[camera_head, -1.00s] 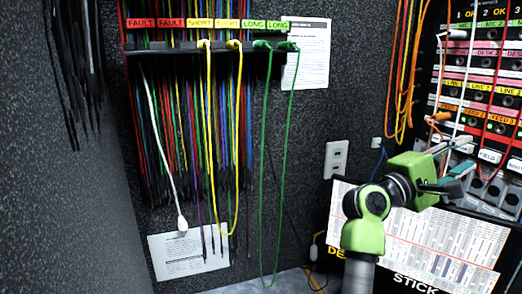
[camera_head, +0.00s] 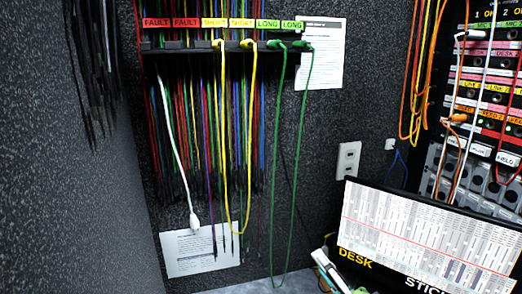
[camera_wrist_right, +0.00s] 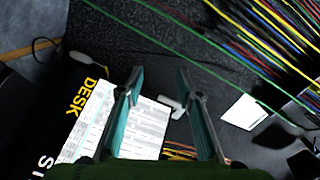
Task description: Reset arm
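My right gripper (camera_head: 326,270) is low in the head view, left of the screen marked DESK (camera_head: 430,240), and is cut off by the bottom edge. In the right wrist view its two teal-padded fingers (camera_wrist_right: 159,76) stand wide apart with nothing held between them. The white switch plate (camera_wrist_right: 171,106) and the screen (camera_wrist_right: 90,120) show behind the fingers. My left gripper is in neither view.
Coloured cables hang from a labelled rack (camera_head: 190,46) on the dark wall, with yellow and green loops hanging low. A patch panel (camera_head: 488,88) with orange, white and red cables is at the right. Paper sheets (camera_head: 200,250) are on the wall.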

